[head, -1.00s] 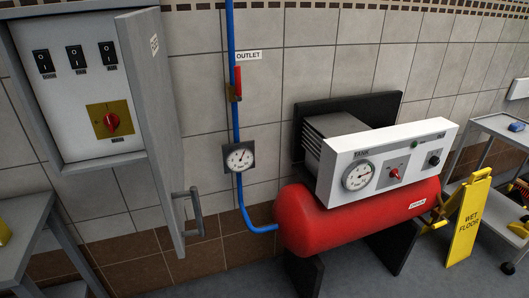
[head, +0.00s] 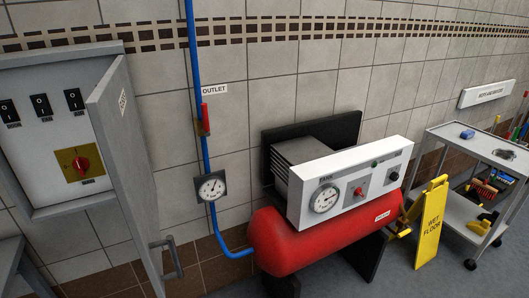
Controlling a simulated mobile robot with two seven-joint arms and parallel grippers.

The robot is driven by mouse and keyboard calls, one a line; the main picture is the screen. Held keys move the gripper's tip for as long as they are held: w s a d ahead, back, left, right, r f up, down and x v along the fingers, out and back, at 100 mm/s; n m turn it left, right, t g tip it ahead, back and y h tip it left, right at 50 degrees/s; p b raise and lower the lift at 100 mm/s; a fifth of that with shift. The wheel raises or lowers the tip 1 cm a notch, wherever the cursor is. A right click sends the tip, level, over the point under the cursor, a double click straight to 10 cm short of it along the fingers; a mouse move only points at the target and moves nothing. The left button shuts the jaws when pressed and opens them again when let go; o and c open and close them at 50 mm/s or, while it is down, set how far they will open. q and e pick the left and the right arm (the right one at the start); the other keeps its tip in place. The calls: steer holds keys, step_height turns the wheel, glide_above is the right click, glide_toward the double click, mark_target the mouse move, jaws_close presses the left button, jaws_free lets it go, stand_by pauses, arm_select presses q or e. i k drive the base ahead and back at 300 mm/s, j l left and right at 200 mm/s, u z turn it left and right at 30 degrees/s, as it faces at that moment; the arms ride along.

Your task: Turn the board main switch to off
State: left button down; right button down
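The board (head: 35,145) is a grey wall cabinet at the left of the head view, with its door (head: 122,160) swung open to the right. Its main switch is a red rotary knob (head: 82,164) on a yellow square plate (head: 68,172) at the lower right inside. Three black rocker switches (head: 42,105) sit in a row above it. I cannot read the knob's position with certainty. Neither of my grippers shows in the head view.
A red compressor tank (head: 290,242) with a white control panel (head: 350,180) stands right of the door. A blue pipe (head: 196,100) with a gauge (head: 211,187) runs down the wall. A yellow wet floor sign (head: 430,225) and a grey trolley (head: 485,145) stand at the right.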

mark_target(81, 164)
steer(key=u, duration=1.3)
